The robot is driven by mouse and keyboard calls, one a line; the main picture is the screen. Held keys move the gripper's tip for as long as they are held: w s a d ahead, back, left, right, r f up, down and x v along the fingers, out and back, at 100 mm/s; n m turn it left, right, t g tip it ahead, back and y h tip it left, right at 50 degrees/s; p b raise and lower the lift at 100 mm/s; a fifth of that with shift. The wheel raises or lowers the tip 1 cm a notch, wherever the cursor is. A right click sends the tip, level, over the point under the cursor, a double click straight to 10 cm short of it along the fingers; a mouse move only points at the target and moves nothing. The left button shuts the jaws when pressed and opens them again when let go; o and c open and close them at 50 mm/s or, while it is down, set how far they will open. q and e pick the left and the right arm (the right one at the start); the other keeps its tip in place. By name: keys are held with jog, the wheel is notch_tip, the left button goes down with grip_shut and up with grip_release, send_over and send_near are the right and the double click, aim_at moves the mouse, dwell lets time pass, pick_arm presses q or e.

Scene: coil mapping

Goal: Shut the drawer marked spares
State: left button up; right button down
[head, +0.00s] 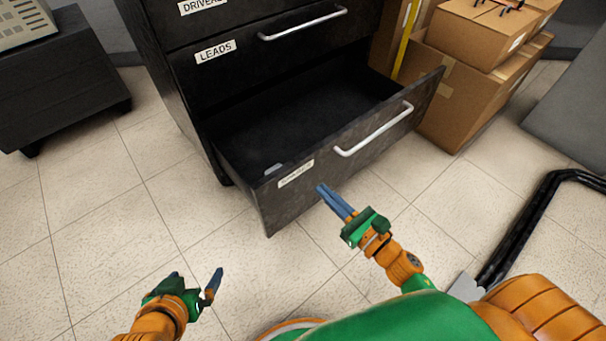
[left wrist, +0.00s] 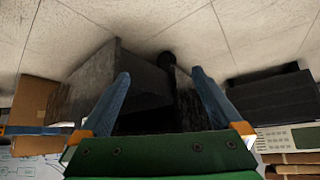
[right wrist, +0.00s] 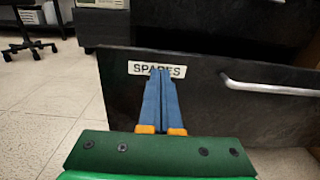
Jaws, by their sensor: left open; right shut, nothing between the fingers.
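The bottom drawer (head: 340,158) of the black cabinet stands pulled well out, its label tilted and hard to read in the head view. In the right wrist view its front (right wrist: 220,110) shows the SPARES label (right wrist: 150,69) and a silver handle (right wrist: 268,88). My right gripper (head: 322,188) is shut and empty, its fingertips close to the drawer front near the label; I cannot tell if they touch. They cover part of the label in the right wrist view. My left gripper (head: 198,275) is open and empty above the floor, left of the drawer.
The LEADS drawer (head: 290,60) and the DRIVERS drawer above are shut. A small light object (head: 273,169) lies inside the open drawer. Cardboard boxes (head: 455,95) stand right of the cabinet, and a black low stand (head: 62,78) at left. Black tubing (head: 520,225) lies at right. Tiled floor in front is clear.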

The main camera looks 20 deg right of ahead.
aim_at(297, 166)
jog(key=x, duration=0.6)
jog(key=shift+w+b, duration=0.15)
jog(key=shift+b, duration=0.25)
pick_arm(q)
jog(key=w+d+r+t, duration=0.1)
jog(key=w+r+t, duration=0.2)
jog(key=w+r, duration=0.1)
jog(key=shift+w+d+r+t+h, duration=0.3)
jog(key=shift+w+r+t+h, duration=0.1)
jog(key=shift+w, duration=0.1)
pick_arm(e)
jog(key=shift+w+a, duration=0.2)
jog(key=shift+w, duration=0.25)
